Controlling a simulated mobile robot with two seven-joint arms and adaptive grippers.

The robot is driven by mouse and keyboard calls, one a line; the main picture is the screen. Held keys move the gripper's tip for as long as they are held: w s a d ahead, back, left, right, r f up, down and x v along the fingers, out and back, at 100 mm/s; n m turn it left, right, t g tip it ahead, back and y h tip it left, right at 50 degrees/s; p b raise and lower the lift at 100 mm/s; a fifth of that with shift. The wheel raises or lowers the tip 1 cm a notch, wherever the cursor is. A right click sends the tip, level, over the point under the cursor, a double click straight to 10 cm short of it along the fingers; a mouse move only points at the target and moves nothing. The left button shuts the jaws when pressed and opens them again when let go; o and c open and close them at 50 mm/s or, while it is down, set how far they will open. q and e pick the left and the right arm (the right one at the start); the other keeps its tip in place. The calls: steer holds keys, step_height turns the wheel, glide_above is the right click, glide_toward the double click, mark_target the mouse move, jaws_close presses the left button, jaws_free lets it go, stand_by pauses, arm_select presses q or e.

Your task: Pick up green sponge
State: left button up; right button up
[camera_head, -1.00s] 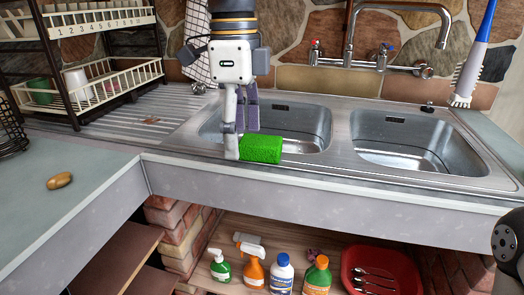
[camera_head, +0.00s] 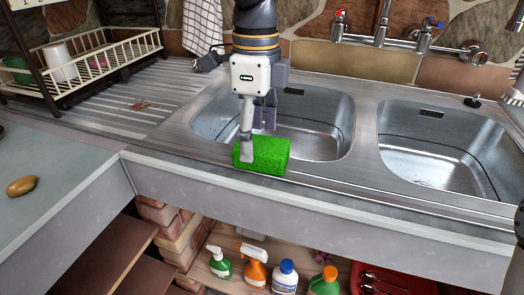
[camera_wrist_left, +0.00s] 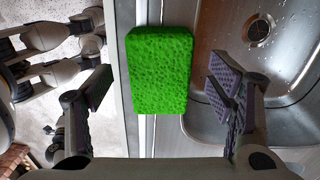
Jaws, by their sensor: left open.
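The green sponge (camera_head: 270,155) lies on the steel front rim of the left sink basin (camera_head: 325,122). My left gripper (camera_head: 257,141) is open above it, pointing down. In the head view, one finger overlaps the sponge's left part and the other is behind it, over the basin. In the left wrist view the sponge (camera_wrist_left: 160,75) sits between the two spread fingers, with gaps on both sides. I cannot tell how high the fingertips are above the rim. My right gripper is not in view.
The right basin (camera_head: 440,150) and tap (camera_head: 385,28) are to the right and back. A dish rack (camera_head: 90,70) with cups stands at the left back. A brown oval object (camera_head: 22,186) lies on the left counter. Bottles (camera_head: 285,276) stand on the shelf below.

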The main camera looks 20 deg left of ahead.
arm_select(q)
step_height(320, 180, down, 2)
steer(key=shift+s+f, duration=0.1)
steer(key=shift+f, duration=0.15)
steer(key=c, duration=1)
steer(key=shift+c, duration=0.2)
steer(key=shift+r, duration=0.1)
steer(key=shift+r, duration=0.4)
steer(key=r, duration=0.3)
steer(key=shift+s+d+r, duration=0.15)
steer(key=shift+s+r, duration=0.05)
steer(key=shift+s, duration=0.05)
steer(key=s+d+r+p, duration=0.1)
steer(key=s+d+r, duration=0.4)
steer(key=s+r, duration=0.3)
steer(key=s, duration=0.4)
steer(key=shift+s+r+p, duration=0.2)
steer(key=shift+r+p, duration=0.1)
steer(key=shift+p, duration=0.1)
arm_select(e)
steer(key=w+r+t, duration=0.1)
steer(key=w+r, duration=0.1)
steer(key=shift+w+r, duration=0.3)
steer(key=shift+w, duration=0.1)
